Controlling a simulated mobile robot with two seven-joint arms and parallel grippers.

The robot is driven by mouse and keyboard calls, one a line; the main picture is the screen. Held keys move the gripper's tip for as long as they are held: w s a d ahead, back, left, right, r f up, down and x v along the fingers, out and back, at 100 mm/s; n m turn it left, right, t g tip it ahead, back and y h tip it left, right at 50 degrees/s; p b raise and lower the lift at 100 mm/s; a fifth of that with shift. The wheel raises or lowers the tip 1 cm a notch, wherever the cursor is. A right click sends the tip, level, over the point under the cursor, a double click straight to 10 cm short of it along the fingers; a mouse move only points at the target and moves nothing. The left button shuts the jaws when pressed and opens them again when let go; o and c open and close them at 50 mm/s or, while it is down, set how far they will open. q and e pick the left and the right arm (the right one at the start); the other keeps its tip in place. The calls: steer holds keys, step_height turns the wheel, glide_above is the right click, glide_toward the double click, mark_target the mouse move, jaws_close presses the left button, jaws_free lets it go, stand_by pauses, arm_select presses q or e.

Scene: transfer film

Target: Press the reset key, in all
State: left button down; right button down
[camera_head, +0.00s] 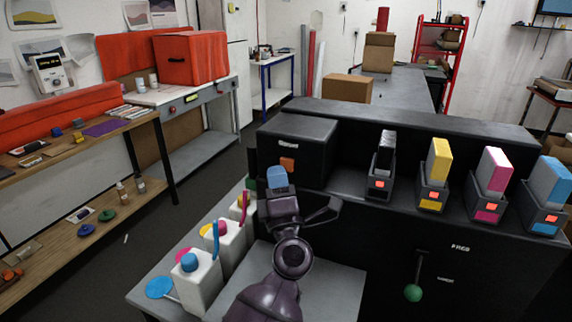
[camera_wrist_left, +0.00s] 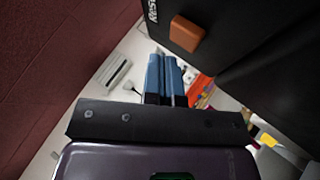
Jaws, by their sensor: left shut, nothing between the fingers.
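The reset key is an orange button (camera_head: 288,164) on the front of a black box (camera_head: 298,136) at the left end of the dark machine. In the left wrist view the orange key (camera_wrist_left: 187,33) sits on a black face beside white lettering, partly cut off, that starts "Res". My left gripper (camera_head: 277,177) has blue fingertips and is shut and empty, just below the key in the head view. In the left wrist view its fingertips (camera_wrist_left: 166,72) lie below and slightly left of the key, with a visible gap. My right gripper is not in view.
Black (camera_head: 385,153), yellow (camera_head: 440,160), magenta (camera_head: 495,168) and cyan (camera_head: 548,181) cartridges stand in holders along the machine. A green-knobbed lever (camera_head: 413,292) is on its front. White bottles with coloured caps, including a blue-capped one (camera_head: 198,283), stand left of my left arm.

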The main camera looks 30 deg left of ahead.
arm_select(q)
steer(key=s+p, duration=0.1)
steer(key=s, duration=0.4)
steer(key=shift+d, duration=0.15)
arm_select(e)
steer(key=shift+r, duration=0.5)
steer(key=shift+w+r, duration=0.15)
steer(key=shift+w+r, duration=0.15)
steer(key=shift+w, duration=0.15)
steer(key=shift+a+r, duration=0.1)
